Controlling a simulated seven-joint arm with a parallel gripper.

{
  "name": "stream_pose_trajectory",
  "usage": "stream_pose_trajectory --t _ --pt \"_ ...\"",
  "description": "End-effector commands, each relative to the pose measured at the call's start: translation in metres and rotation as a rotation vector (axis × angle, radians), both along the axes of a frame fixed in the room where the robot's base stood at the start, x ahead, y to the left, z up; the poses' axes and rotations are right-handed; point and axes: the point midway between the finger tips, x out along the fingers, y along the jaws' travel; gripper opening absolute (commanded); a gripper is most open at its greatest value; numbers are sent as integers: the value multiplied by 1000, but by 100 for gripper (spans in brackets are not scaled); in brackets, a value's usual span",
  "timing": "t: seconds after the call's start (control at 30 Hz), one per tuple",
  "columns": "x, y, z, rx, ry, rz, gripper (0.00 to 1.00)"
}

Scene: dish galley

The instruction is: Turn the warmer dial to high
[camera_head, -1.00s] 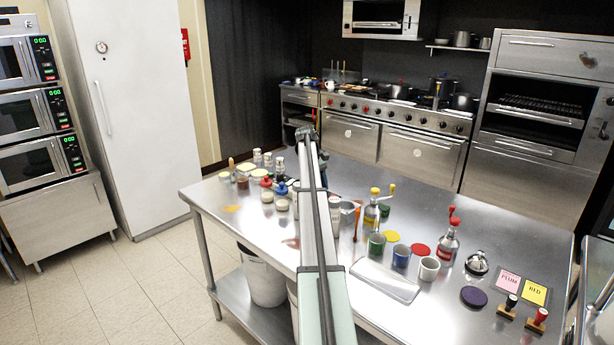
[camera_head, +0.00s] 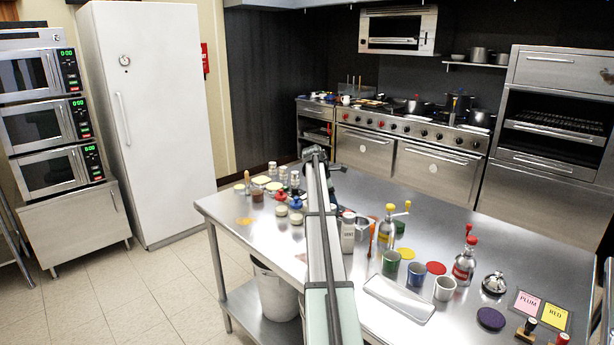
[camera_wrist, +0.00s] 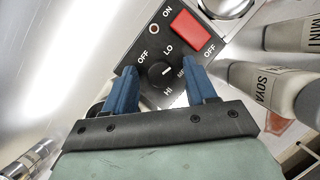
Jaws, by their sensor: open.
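The warmer dial (camera_wrist: 161,74) is a round black knob on a dark control panel (camera_wrist: 150,93) in the wrist view. OFF, LO and HI are printed around it, with a partly covered label starting with M at its right. A short pale mark on the knob appears to point right, toward that label. My gripper (camera_wrist: 160,68) is open, its two blue fingers on either side of the dial. I cannot tell whether they touch it. In the head view my arm hides the dial and gripper.
A red switch (camera_wrist: 190,30) sits beside the dial, marked ON and OFF. Bottles labelled SOYA (camera_wrist: 270,88) and MINT (camera_wrist: 292,35) stand close to the right finger. In the head view, mugs, bottles and jars crowd the steel table (camera_head: 225,208) on both sides of my arm.

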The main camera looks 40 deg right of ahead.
Motion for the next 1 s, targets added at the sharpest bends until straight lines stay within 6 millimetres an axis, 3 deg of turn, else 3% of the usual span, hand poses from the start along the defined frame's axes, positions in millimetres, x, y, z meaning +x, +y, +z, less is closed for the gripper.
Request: stream_pose_trajectory --t 0.1,0.9,1.0 --pt "0 2 3 0 -1 96 56" --pt "35 38 124 -1 -1 84 56" --pt "36 40 128 -14 -14 39 56"
